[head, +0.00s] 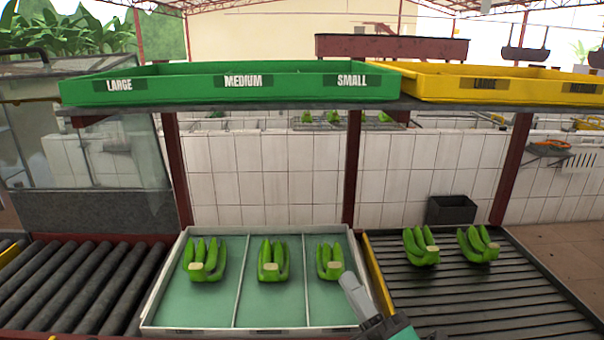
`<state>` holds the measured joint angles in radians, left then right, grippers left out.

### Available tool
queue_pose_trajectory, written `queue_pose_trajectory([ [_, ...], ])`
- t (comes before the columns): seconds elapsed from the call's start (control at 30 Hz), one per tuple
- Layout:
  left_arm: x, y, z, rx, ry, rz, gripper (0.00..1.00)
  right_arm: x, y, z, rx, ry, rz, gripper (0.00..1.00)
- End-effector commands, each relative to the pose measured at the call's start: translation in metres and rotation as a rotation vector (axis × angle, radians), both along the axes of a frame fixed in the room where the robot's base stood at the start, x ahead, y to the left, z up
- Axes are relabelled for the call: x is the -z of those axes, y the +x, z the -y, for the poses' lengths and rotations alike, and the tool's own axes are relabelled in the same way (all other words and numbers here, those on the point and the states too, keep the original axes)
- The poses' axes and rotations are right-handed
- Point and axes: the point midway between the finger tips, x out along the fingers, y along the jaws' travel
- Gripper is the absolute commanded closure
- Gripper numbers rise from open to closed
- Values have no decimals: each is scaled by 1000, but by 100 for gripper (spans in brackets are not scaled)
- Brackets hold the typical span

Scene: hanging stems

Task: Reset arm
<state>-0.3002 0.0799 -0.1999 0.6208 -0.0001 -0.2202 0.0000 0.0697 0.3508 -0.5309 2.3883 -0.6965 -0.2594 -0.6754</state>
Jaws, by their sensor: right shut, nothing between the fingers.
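My right gripper (350,284) comes in from the bottom edge, right of centre. It is shut and empty, and its tip overlaps the lower right part of the tray in the picture. The white-rimmed tray (237,331) has three green compartments. One green banana bunch lies in each: left (205,261), middle (273,262) and right (329,262). The gripper tip shows just below and right of the right bunch, and I cannot tell how far above the tray it is. My left gripper is not in view.
Two more banana bunches (420,247) (479,245) lie on the dark ribbed conveyor (480,300) at right. Bare rollers (75,285) are at left. A shelf above holds a green tray labelled LARGE, MEDIUM, SMALL (290,84) and a yellow tray (430,86). A black box (452,210) stands behind the conveyor.

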Motion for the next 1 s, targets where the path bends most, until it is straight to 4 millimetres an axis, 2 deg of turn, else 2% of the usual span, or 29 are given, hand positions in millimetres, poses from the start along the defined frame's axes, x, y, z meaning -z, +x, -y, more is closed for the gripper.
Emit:
queue_pose_trajectory([
  [0.03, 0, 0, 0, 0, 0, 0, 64, 22, 9, 17, 38, 84, -139, 100],
  [0.13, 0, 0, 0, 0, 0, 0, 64, 70, 19, 50, 119, 262, -419, 100],
  [0.27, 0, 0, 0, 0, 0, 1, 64, 145, 12, 89, 246, 490, -773, 100],
  [0.4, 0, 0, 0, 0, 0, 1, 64, 226, -25, 120, 406, 721, -1131, 100],
  [0.5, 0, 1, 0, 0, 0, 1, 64, 270, -60, 134, 517, 854, -1337, 100],
  [0.6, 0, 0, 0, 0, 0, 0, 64, 301, -95, 142, 619, 956, -1498, 100],
  [0.7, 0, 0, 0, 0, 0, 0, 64, 324, -129, 147, 712, 1036, -1630, 100],
  [0.9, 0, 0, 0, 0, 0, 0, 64, 355, -194, 152, 896, 1163, -1851, 100],
  [0.93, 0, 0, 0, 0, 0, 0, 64, 360, -198, 152, 914, 1173, -1870, 100],
  [1.0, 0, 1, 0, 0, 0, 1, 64, 379, -188, 151, 911, 1163, -1866, 100],
])
